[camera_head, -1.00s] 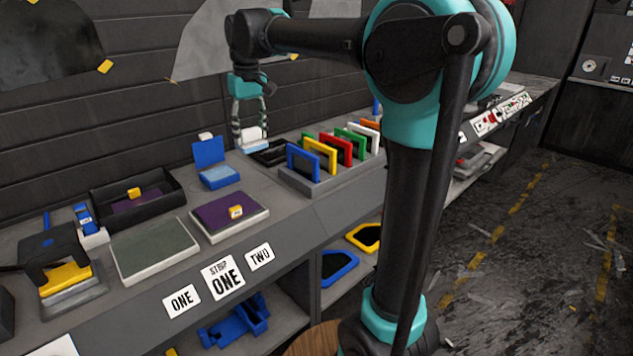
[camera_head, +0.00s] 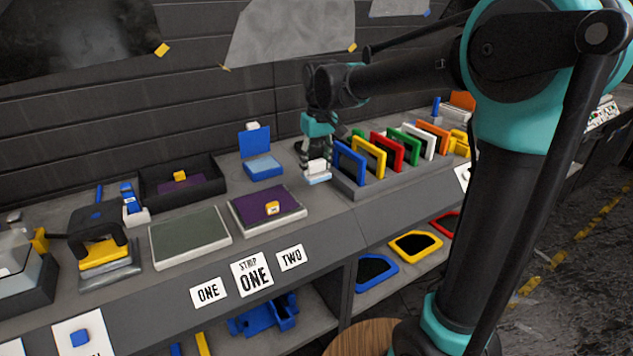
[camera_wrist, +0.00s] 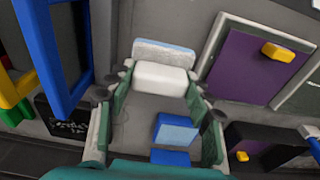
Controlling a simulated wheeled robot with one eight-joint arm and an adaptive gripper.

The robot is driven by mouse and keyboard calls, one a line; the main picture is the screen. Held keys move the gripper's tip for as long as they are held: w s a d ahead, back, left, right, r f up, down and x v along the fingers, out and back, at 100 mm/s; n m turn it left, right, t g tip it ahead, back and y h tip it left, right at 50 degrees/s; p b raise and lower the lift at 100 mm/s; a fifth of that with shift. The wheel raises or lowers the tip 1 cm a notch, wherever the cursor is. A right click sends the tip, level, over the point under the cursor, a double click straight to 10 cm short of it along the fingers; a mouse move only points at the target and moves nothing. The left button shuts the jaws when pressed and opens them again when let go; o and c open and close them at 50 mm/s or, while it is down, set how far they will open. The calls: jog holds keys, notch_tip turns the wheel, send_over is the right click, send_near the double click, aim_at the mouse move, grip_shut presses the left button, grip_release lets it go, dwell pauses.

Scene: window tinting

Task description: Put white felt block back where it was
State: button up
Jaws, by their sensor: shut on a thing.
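The white felt block (camera_head: 318,168) is held in my gripper (camera_head: 316,157), at the left end of the frame rack in the head view. The block has a white upper part and a pale, bluish lower layer. In the wrist view my gripper (camera_wrist: 162,82) is shut with a finger at each end of the white part (camera_wrist: 160,76), and the felt layer (camera_wrist: 165,50) shows beyond it. The block seems just above the bench; I cannot tell whether it touches.
A blue open-lidded box (camera_head: 262,166) with a light-blue top stands behind left. A purple pad (camera_head: 268,206) with a yellow block lies to the left. The rack (camera_head: 378,181) of coloured frames is close on the right.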

aim_at(317, 162)
jog(key=shift+f, duration=3)
jog(key=shift+f, duration=0.1)
jog(key=o, duration=1.3)
jog(key=r, duration=0.8)
jog(key=s+r, duration=0.1)
jog(key=r, duration=0.3)
jog(key=shift+d+r, duration=0.1)
jog(key=shift+d, duration=0.25)
